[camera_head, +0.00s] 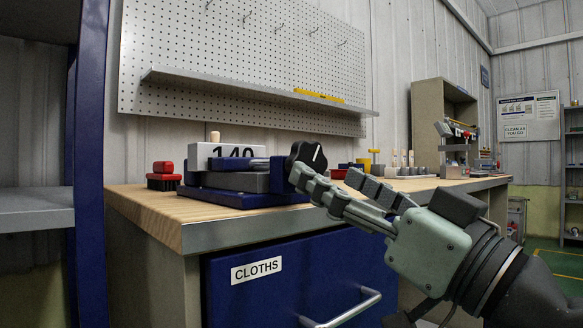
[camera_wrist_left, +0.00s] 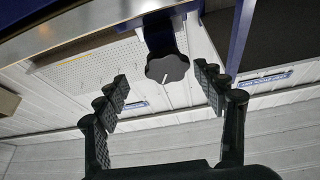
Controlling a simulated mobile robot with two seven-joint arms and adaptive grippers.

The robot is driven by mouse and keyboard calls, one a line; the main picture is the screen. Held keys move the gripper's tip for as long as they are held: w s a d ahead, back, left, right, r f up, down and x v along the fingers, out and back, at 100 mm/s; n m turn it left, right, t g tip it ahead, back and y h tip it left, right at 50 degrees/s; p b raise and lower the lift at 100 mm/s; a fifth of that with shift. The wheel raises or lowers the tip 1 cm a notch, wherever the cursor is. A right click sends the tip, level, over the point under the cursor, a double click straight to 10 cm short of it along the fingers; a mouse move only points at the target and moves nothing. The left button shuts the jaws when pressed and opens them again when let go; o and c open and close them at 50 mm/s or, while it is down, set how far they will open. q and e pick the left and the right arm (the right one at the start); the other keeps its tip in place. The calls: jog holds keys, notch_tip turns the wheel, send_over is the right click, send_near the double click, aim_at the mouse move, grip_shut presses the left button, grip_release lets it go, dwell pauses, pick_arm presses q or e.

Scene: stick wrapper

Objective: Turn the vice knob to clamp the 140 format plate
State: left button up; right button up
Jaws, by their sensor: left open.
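The white plate marked 140 (camera_head: 205,157) stands upright in the blue vice (camera_head: 230,198) on the wooden bench; the blue vice jaw covers the lower part of its number. The black vice knob (camera_head: 305,157) with a white line is on the vice's right end. In the left wrist view the knob (camera_wrist_left: 167,69) shows between the fingertips, its white line pointing to the lower left. My left gripper (camera_head: 325,178) is open, with its fingertips close to the knob; I cannot tell whether they touch it. My right gripper is out of view.
A red and black block (camera_head: 163,177) sits left of the vice. Several small items and a yellow part (camera_head: 375,156) stand farther right on the bench (camera_head: 140,205). Below is a blue drawer (camera_head: 300,270) labelled CLOTHS, with a protruding handle (camera_head: 345,310). A blue post (camera_head: 88,150) stands at left.

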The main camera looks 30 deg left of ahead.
aim_at(291, 156)
pick_arm(q)
jog(key=shift+n+g, duration=0.3)
jog(key=shift+g, duration=0.1)
jog(key=x, duration=0.7)
jog(key=shift+s+a+r, duration=0.2)
jog(key=shift+a+r, duration=0.05)
jog(key=shift+a, duration=0.15)
jog(key=c, duration=1.2)
jog(key=shift+c, duration=0.2)
